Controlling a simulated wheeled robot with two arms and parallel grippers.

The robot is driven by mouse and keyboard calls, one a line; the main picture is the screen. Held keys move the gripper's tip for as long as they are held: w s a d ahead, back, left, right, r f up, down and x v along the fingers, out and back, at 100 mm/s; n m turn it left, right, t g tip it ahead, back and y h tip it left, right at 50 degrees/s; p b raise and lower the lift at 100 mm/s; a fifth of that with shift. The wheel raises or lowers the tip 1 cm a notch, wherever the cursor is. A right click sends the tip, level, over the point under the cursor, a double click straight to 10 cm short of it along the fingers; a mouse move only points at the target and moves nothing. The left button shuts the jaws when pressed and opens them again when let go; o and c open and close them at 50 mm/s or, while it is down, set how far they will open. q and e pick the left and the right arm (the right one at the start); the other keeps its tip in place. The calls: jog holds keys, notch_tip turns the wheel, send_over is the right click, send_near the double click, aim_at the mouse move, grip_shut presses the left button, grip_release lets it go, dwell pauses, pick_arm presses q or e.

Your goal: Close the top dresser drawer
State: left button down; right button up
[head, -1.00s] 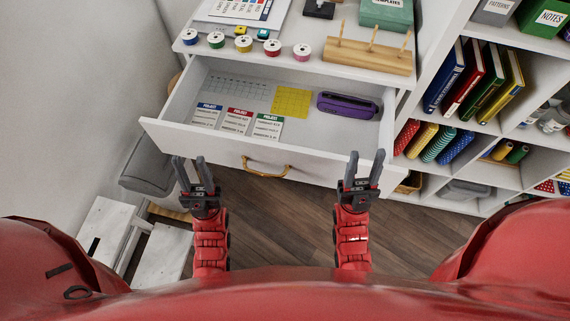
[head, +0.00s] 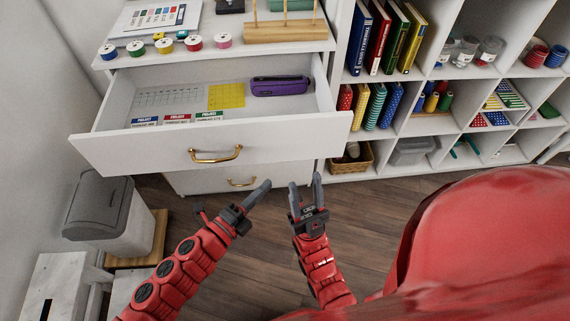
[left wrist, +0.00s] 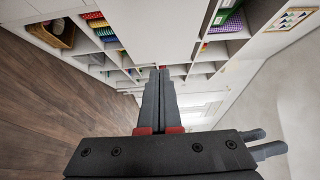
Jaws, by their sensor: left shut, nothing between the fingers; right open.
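The top drawer (head: 210,146) of the white dresser is pulled open in the head view, with a brass handle (head: 216,155) on its front. Inside lie a purple case (head: 280,86), a yellow grid sheet (head: 226,96), a pale grid sheet (head: 168,97) and project packets (head: 177,119). My left gripper (head: 262,190) is shut and empty, below and in front of the drawer front, apart from it. Its closed fingers (left wrist: 158,95) show in the left wrist view. My right gripper (head: 304,184) is open and empty, to the right of the left one.
A lower drawer with a brass handle (head: 241,182) is closed. Spools (head: 166,45) and a wooden peg rack (head: 284,30) stand on the dresser top. A cube shelf (head: 440,130) is at right. A grey bin (head: 106,211) stands at left. Wooden floor (head: 390,195) lies in front.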

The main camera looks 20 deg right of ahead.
pick_arm(q)
jog(key=x, duration=0.4)
jog(key=w+p+x, duration=0.1)
jog(key=x, duration=0.3)
jog(key=w+a+x, duration=0.1)
jog(key=x, duration=0.3)
jog(key=shift+w+d+p, duration=0.1)
jog(key=shift+w+p, duration=0.2)
jog(key=shift+w, duration=0.2)
